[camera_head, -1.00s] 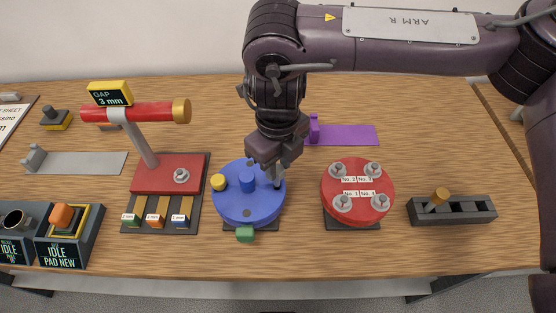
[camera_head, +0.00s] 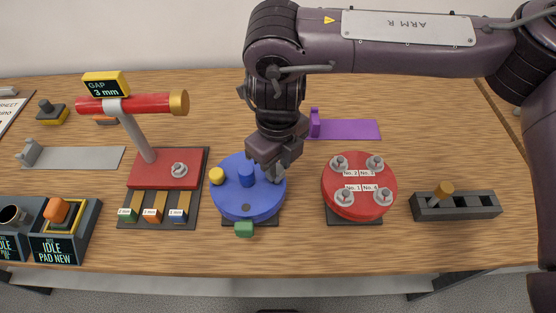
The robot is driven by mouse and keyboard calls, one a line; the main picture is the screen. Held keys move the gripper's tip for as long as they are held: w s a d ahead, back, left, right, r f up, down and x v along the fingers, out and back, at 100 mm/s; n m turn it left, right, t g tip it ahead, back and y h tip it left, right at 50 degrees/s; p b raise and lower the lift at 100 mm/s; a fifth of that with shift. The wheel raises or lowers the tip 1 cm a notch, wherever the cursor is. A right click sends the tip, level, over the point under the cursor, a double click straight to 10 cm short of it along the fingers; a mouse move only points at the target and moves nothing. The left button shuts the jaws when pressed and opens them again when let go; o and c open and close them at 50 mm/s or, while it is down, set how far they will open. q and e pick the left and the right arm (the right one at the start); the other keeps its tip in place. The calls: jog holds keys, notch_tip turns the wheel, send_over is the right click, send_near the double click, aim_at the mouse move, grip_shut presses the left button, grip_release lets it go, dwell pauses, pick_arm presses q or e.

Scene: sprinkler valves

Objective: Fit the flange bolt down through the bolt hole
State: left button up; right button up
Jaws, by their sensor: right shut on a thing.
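My right gripper (camera_head: 273,176) points down over the right part of the round blue disc (camera_head: 232,205). It is shut on a small part that its fingers almost wholly hide; I take it to be the flange bolt. The fingertips are at or just above the disc's top; I cannot tell whether the held part touches it or is in a hole. A yellow peg (camera_head: 217,176) and a blue peg (camera_head: 247,174) stand on the disc, left of the fingers. A small dark spot, perhaps a hole, shows near the disc's front. My left gripper is not in view.
A red gauge stand (camera_head: 163,169) is left. Bare table lies in front.

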aim_at(278, 170)
jog(key=shift+f+b, duration=0.75)
jog(key=shift+f, duration=0.3)
jog(key=o, duration=1.1)
notch_tip(278, 170, up, 8)
jog(key=shift+f, duration=0.1)
